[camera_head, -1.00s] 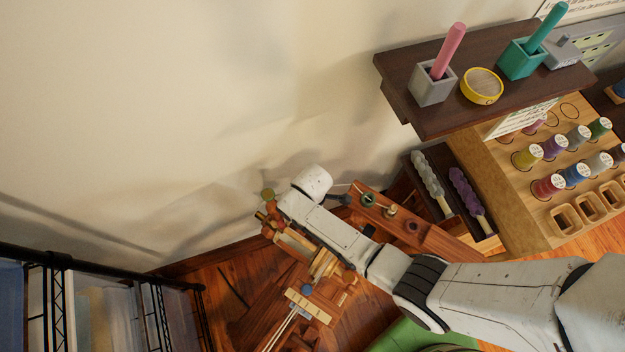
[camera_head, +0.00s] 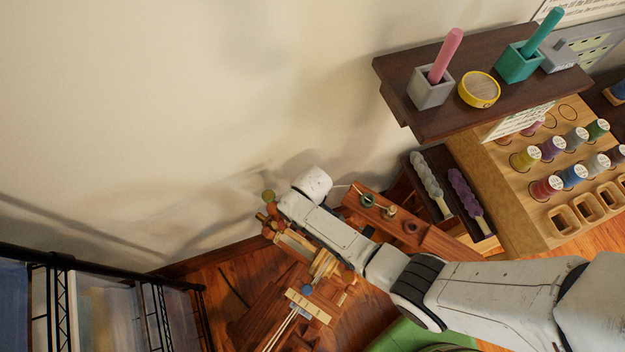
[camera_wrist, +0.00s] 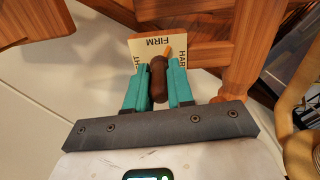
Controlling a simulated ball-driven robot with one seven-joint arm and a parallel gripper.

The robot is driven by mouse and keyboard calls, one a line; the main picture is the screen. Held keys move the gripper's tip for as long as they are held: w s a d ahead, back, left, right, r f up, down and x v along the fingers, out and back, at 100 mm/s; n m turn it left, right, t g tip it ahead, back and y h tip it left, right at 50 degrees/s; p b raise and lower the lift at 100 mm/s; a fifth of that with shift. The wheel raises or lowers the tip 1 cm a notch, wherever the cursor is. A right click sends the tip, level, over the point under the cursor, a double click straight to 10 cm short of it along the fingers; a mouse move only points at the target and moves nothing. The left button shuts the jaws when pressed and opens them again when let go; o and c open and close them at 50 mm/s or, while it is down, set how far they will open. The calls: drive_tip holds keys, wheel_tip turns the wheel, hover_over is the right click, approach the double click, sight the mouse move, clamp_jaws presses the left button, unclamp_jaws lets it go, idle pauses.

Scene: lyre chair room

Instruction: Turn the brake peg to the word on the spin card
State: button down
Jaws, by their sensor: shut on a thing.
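The brake peg (camera_wrist: 158,82) is a dark brown turned wooden handle in the middle of the wrist view. My gripper (camera_wrist: 158,69), with teal fingers, is shut on it from both sides. Behind it is a cream dial plate (camera_wrist: 146,46) with upside-down words: FIRM in the middle, HARD at the right, and a partly hidden word ending in HT at the left. A small orange pointer (camera_wrist: 168,52) shows beside the peg's top, between FIRM and HARD. In the head view my arm hides the peg and fingers. I cannot tell which paper is the spin card.
The wooden spinning wheel (camera_head: 310,300) stands under my arm against the wall. A dark shelf (camera_head: 430,120) with cups and a yellow tin (camera_head: 480,89) is at the upper right, a printed sheet (camera_head: 520,122) below it. A spool board (camera_head: 515,190) is at right, a black rack (camera_head: 150,282) at lower left.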

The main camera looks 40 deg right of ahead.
idle(0.4)
drive_tip(key=c, duration=1)
unclamp_jaws()
drive_tip(key=shift+r, duration=0.1)
wheel_tip(320, 180, up, 11)
drive_tip(key=shift+f+p, duration=0.2)
drive_tip(key=shift+p, duration=0.4)
